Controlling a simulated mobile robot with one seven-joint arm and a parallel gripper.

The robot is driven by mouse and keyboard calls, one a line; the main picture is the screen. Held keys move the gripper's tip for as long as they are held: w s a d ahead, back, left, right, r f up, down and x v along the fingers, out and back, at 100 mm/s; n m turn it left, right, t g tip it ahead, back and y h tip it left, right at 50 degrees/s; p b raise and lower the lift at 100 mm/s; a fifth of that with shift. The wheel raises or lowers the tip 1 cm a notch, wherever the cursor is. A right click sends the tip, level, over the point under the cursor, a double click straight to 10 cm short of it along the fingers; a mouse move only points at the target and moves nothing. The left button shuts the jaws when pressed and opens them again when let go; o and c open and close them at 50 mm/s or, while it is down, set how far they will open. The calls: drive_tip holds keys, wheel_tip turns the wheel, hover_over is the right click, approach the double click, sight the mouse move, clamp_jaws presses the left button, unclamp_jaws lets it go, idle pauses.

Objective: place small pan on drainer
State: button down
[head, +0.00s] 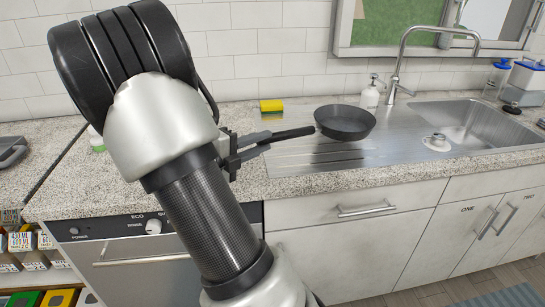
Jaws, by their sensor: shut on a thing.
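A small dark pan (345,123) is in the head view, right of my gripper, over the ribbed steel drainer (305,158) beside the sink. Its black handle (292,134) points left toward my gripper (262,143). My gripper is shut on the pan's handle. The pan looks about level; whether its base touches the drainer or hangs just above it I cannot tell. My arm hides part of the counter and wall at the left.
A yellow and green sponge (271,106) lies behind the drainer. A white soap bottle (370,95) and a tall faucet (399,65) stand behind and right of the pan.

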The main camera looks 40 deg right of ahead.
wheel_tip(320, 180, down, 4)
drive_tip(key=shift+f+b, duration=0.2)
drive_tip(key=shift+b, duration=0.6)
drive_tip(key=shift+r, duration=0.1)
drive_tip(key=c, duration=1.6)
unclamp_jaws()
drive_tip(key=shift+f, duration=0.2)
drive_tip(key=shift+o, duration=0.2)
